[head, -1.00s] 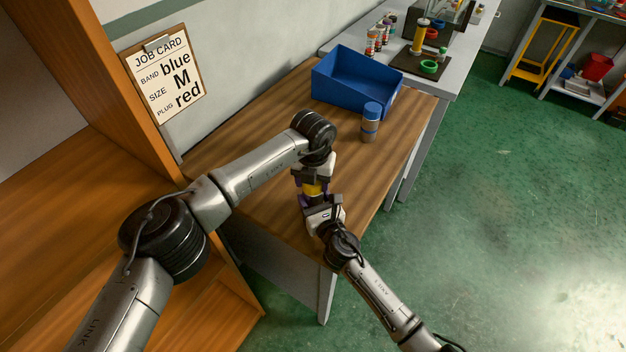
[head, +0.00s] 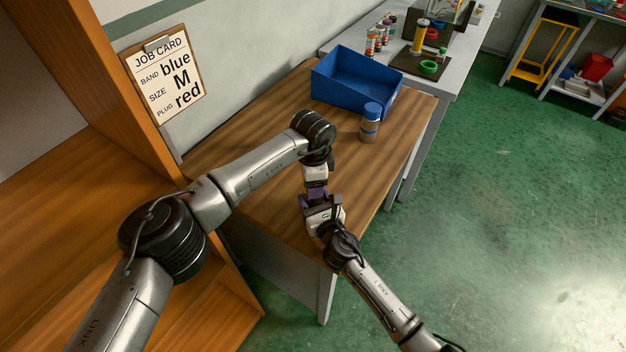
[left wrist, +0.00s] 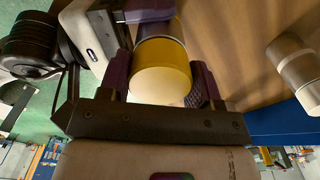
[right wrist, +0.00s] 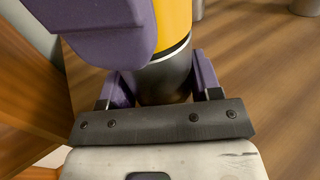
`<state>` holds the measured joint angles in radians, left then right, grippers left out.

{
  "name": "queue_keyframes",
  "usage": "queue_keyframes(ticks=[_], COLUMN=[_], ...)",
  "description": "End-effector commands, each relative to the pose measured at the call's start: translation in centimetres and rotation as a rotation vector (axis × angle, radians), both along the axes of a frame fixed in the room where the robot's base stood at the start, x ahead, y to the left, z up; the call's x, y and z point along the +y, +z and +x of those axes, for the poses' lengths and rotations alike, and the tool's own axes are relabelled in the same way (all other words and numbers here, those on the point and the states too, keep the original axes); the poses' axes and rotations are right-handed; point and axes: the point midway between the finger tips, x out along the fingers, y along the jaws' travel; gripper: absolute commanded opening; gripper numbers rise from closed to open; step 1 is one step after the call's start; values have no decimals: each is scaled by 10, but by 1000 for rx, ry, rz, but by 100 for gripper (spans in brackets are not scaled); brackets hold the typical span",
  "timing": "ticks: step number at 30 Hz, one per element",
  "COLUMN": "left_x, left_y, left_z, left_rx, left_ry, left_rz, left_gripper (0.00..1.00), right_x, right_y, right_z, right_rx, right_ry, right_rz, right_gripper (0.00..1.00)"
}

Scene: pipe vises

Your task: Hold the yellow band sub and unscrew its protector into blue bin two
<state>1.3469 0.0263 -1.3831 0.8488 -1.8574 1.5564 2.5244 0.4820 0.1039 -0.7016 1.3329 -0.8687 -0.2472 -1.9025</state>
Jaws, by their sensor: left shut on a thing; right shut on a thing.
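The yellow-band sub shows in the left wrist view as a yellow cylinder (left wrist: 163,70) with a pale flat end and a dark grey part beyond it. In the right wrist view its dark grey part (right wrist: 163,78) meets the yellow part at a thin bright line. My left gripper (head: 314,188) is shut on the yellow end. My right gripper (head: 321,208) is shut on the dark grey end, facing the left one. Both hold it above the wooden bench. I cannot tell where band and protector divide. The open blue bin (head: 338,87) stands at the bench's back; no number shows.
A job card (head: 165,78) hangs on the wall at left. The wooden bench top (head: 262,130) is clear left of the bin. A grey side table (head: 448,82) holds several small parts.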

Motion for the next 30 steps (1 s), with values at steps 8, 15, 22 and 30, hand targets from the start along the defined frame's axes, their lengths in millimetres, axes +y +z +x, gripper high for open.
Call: queue_keyframes(ticks=[8, 15, 22, 30], left_x=[0, 0, 0, 0], left_y=[0, 0, 1, 6], left_z=[0, 0, 0, 1], left_rx=[-1, -1, -1, -2], left_ry=[68, 68, 67, 67], left_rz=[0, 0, 0, -1], left_gripper=[30, 30, 30, 30], right_x=[0, 0, 0, 0], right_y=[-1, -1, -1, -1], right_z=[0, 0, 0, 0], right_rx=[1, 1, 1, 1], right_ry=[1, 0, 0, 0], right_rz=[0, 0, 0, 0], right_gripper=[0, 0, 0, 0])
